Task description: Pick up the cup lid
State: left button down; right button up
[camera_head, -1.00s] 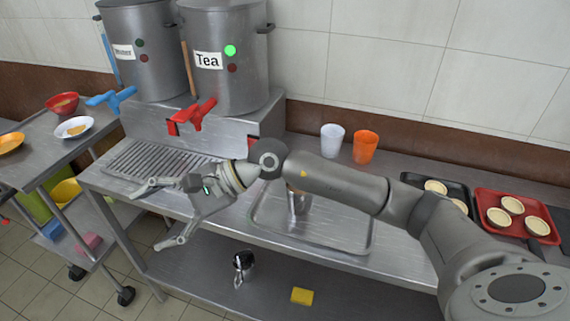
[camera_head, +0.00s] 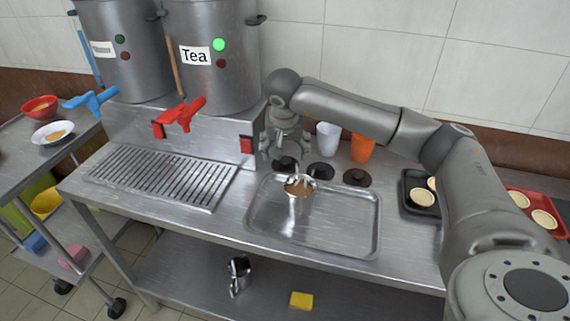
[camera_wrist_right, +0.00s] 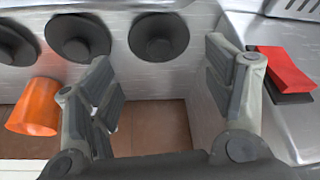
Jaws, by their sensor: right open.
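Several dark round lids lie in a row on the steel counter: one lid (camera_head: 285,163) is partly covered by my right gripper (camera_head: 284,152), with a middle lid (camera_head: 321,171) and a right lid (camera_head: 357,177) beside it. My right gripper points down over the left end of this row, open and empty. In the right wrist view, its fingers (camera_wrist_right: 160,55) are spread, and one black lid (camera_wrist_right: 158,38) with a raised centre lies between and beyond the fingertips. Two more lids, one in the middle (camera_wrist_right: 78,38) and one at the left edge (camera_wrist_right: 12,45), show there. My left gripper is out of view.
A white cup (camera_head: 327,138) and an orange cup (camera_head: 362,149) stand behind the lids. A steel tray (camera_head: 345,228) holding a metal vessel (camera_head: 298,189) with brown contents lies in front. The Tea stockpot (camera_head: 215,80) and its stand are to the left.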

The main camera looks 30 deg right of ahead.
aim_at(285, 160)
jog(key=shift+p+x, duration=0.55)
jog(key=shift+x, duration=2.55)
jog(key=c, duration=0.3)
